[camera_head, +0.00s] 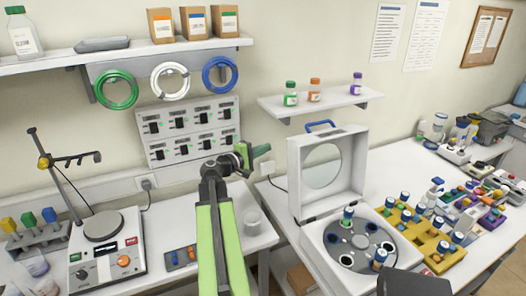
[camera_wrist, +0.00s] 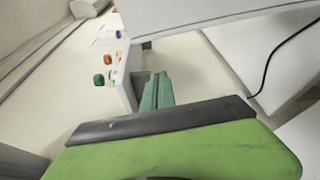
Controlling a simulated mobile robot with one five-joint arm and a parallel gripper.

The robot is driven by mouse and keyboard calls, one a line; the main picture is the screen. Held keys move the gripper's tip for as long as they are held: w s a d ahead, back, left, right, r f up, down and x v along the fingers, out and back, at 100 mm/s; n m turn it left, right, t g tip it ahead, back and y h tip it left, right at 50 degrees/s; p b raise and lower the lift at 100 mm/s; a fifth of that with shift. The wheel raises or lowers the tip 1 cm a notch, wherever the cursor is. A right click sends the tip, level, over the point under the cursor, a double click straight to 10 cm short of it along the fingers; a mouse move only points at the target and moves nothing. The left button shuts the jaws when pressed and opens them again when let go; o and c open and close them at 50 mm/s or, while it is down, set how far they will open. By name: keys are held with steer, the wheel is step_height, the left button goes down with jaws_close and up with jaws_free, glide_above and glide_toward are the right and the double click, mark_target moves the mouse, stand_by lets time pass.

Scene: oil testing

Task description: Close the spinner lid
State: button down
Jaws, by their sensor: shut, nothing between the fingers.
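A large white surface at the top of that view cannot be identified surely.
A yellow rack (camera_head: 437,258) with vials stands right of the spinner. A shelf (camera_head: 322,103) with three small bottles hangs above the lid. A gap separates the benches.

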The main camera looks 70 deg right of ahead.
steer(key=x, duration=0.6)
steer(key=shift+s+a+r, duration=0.15)
steer(key=shift+s+a, duration=0.45)
steer(key=shift+a, duration=0.2)
steer(key=shift+s+a+r, duration=0.15)
steer(key=shift+s+a, duration=0.45)
steer(key=shift+a, duration=0.2)
